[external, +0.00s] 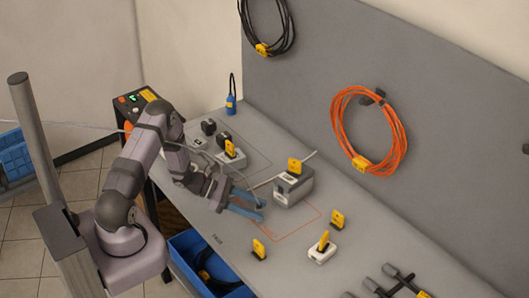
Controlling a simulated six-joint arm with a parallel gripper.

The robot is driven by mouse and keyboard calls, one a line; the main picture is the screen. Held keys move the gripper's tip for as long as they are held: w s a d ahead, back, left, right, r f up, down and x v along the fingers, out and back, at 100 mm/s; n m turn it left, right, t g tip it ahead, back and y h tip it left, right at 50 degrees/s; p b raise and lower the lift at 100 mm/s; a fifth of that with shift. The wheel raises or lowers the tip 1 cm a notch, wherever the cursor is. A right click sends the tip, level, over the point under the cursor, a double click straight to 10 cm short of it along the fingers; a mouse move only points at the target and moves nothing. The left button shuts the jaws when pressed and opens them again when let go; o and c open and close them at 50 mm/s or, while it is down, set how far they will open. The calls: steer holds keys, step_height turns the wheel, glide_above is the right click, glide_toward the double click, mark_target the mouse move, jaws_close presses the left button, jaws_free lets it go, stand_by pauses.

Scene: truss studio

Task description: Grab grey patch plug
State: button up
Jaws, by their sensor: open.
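My gripper (259,208) is low over the bench with its two blue fingers apart and nothing visible between them. It points right, just left of and in front of a grey box (301,189) with a yellow tag standing on top. A thin pale grey cable (308,158) shows behind the box, and a pale line also crosses near my wrist. I cannot make out the grey patch plug for certain; it is too small or hidden by my arm or the box.
Several yellow-tagged pieces stand on the bench, including a white block (322,252) at the right. Dark blocks (209,127) and a blue item (231,104) are behind my arm. A blue bin (183,254) is below the front edge. Orange cable (337,125) hangs on the panel.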

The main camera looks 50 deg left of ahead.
mark_target(270, 220)
steer(key=shift+w+d+p, duration=0.15)
steer(key=shift+d+p, duration=0.1)
steer(key=shift+p, duration=0.15)
steer(key=p+x, duration=0.1)
steer(key=x, duration=0.1)
steer(key=p+x, duration=0.1)
steer(key=shift+w+d+p, duration=0.3)
steer(key=shift+d, duration=0.05)
steer(key=shift+w+d+f, duration=0.2)
steer(key=shift+w, duration=0.1)
jaws_close()
